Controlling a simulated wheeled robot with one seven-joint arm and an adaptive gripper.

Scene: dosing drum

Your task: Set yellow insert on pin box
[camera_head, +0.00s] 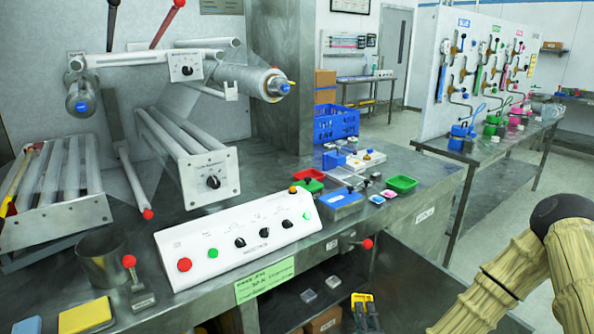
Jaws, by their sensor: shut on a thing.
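I cannot tell the yellow insert for sure. A yellow block (86,316) lies at the near left edge of the steel bench. A small white box (364,161) with a few small knobs or pins on top stands toward the bench's far right end; it may be the pin box, but it is too small to be certain.
A white control panel (238,238) with red, green and black knobs is at the bench front. Red and green trays (401,184), a blue crate (336,124) and roller machinery (190,160) stand around. A yellow-and-black item (365,312) is on the lower shelf. Floor at right is clear.

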